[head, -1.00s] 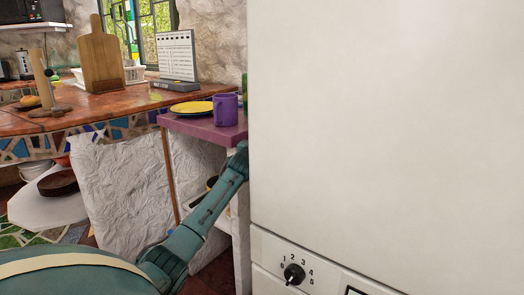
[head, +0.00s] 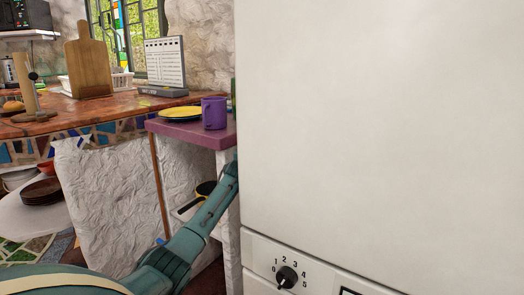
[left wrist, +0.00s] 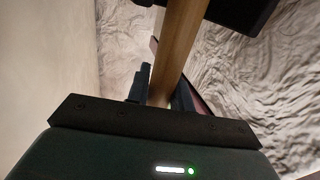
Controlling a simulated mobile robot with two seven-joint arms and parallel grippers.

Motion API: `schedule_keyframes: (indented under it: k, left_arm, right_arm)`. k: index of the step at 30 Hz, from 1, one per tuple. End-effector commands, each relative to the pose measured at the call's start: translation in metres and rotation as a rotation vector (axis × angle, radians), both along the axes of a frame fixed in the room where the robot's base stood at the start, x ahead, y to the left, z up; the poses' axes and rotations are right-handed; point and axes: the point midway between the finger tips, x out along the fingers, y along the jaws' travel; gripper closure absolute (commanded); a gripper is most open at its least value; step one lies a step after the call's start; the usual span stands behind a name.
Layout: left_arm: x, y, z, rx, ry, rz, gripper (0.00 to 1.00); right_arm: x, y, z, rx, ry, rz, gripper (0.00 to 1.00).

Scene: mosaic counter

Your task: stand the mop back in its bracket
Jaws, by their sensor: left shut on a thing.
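In the left wrist view, a straight wooden pole (left wrist: 179,45), which looks like the mop's handle, runs from the top edge down between the dark fingers of my left gripper (left wrist: 160,95). The fingers are shut on it. The mop's head is not visible. In the head view my left forearm reaches up to the edge of the white appliance, and the gripper and pole cannot be made out there. No bracket can be identified. A dark block (left wrist: 240,12) at the top right of the wrist view is unclear. My right gripper is out of view.
A large white appliance (head: 375,120) with a knob fills the right. Beyond is a counter (head: 60,118) with a cutting board (head: 88,62).

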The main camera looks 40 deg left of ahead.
Motion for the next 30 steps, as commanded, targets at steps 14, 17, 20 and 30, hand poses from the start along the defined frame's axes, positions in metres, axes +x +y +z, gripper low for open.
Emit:
schedule_keyframes:
  k: [14,17,20,30]
  left_arm:
    - [0.0000,-0.0001,0.0045,0.003,-0.009,-0.001,0.77]
    - [0.0000,-0.0001,0.0041,0.002,-0.008,-0.001,0.69]
    - [0.0000,-0.0001,0.0029,0.001,-0.006,-0.001,0.61]
    - [-0.0003,-0.0006,-0.0029,-0.002,0.006,0.000,0.52]
  right_arm:
    - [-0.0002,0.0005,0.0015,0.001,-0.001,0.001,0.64]
    - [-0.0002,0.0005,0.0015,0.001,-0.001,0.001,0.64]
    - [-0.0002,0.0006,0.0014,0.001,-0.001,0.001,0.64]
    - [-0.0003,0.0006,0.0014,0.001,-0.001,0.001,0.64]
